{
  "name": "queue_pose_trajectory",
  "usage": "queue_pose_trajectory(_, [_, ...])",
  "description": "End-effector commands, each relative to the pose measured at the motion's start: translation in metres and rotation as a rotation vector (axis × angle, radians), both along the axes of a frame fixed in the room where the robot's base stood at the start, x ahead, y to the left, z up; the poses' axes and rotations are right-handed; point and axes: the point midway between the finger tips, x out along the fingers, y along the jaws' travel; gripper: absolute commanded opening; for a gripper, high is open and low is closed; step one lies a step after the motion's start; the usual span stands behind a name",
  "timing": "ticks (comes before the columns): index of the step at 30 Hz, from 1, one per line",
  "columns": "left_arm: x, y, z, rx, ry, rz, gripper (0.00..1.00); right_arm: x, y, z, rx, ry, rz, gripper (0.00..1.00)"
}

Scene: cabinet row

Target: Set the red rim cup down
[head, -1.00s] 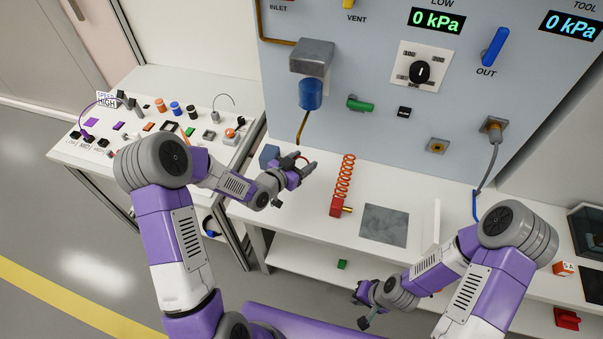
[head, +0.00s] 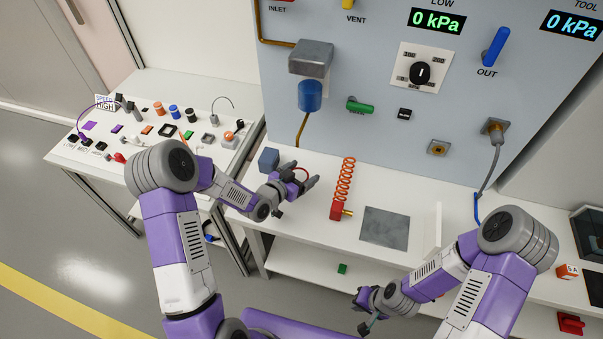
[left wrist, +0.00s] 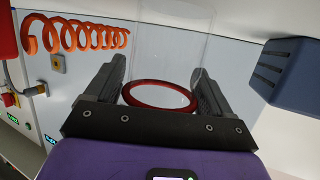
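The red rim cup is clear, with a red ring. In the left wrist view its rim (left wrist: 160,95) lies between the two dark fingers of my left gripper (left wrist: 160,92), with its see-through body beyond. The fingers are close against both sides of the rim. In the head view the red rim (head: 303,171) shows as a small arc at my left gripper (head: 304,179), over the white bench (head: 305,218). I cannot tell whether the cup's base touches the bench. My right gripper (head: 363,313) is low at the front, fingers apart and empty.
A blue-grey block (head: 269,160) stands just left of my left gripper. A red fitting with an orange coil (head: 345,180) stands to its right, then a grey plate (head: 385,226). The panel (head: 370,135) rises behind. Bare bench lies between the gripper and the coil.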

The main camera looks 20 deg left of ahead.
Motion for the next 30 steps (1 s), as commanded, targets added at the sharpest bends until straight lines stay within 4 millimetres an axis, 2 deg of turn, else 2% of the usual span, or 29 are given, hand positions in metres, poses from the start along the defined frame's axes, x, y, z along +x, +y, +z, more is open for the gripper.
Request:
queue_pose_trajectory(10, [-0.001, 0.001, 0.006, 0.0, 0.001, 0.0, 0.82, 0.0, 0.0, 0.007, 0.0, 0.0, 0.0, 0.0])
queue_pose_trajectory(24, [-0.084, 0.04, 0.033, 0.0, 0.001, 0.004, 0.82, 0.0, 0.0, 0.019, 0.0, 0.0, 0.0, 0.0])
queue_pose_trajectory(30, [-0.102, 0.047, 0.038, 0.0, 0.0, 0.002, 0.82, 0.0, 0.0, 0.021, 0.0, 0.0, 0.0, 0.0])
